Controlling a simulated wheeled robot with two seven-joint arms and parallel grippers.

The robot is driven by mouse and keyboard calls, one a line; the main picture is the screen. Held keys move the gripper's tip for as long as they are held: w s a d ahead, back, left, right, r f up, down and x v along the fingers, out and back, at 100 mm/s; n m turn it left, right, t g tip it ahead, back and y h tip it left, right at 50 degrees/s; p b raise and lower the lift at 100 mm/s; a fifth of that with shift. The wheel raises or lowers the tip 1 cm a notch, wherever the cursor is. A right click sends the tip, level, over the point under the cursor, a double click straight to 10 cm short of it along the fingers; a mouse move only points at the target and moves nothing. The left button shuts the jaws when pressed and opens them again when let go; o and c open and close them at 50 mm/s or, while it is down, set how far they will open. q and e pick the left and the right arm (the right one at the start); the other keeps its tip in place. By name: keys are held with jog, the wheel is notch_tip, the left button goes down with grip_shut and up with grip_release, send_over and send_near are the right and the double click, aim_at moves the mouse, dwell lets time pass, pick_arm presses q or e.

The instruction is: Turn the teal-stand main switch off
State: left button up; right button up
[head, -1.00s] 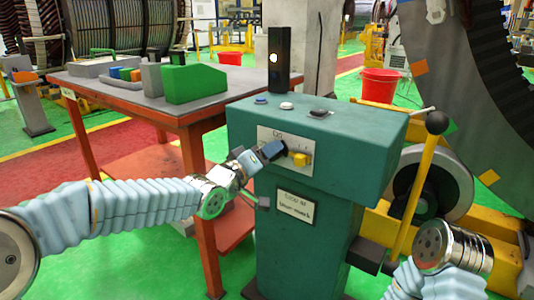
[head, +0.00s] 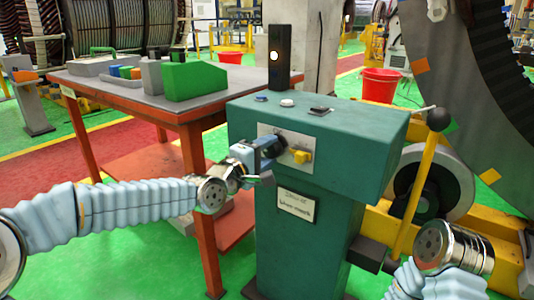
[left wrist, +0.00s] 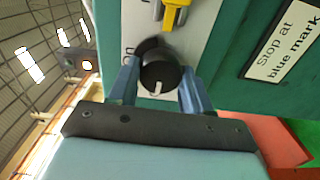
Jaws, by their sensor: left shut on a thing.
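The teal stand (head: 330,150) has a pale switch plate (head: 270,134) on its front, with a black round knob (head: 277,146) and a yellow handle (head: 302,156) to its right. My left gripper (head: 265,150) is at the black knob. In the left wrist view, its two blue fingers (left wrist: 160,70) lie on either side of the knob (left wrist: 160,77), shut on it. A white mark on the knob points toward the gripper's palm. "On" is printed beside the knob. The yellow handle (left wrist: 173,14) is just beyond. My right gripper does not show clearly.
An orange table (head: 130,100) stands to the left. A yellow lever (head: 422,185) with a black ball is at the right.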

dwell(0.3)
pick_arm(q)
jog(key=o, duration=1.1)
jog(key=shift+c, duration=0.2)
jog(key=v, duration=0.5)
jog(key=shift+a, duration=0.25)
jog(key=p, duration=0.3)
send_near(267, 151)
jog(key=v, duration=0.4)
jog(key=shift+s, duration=0.3)
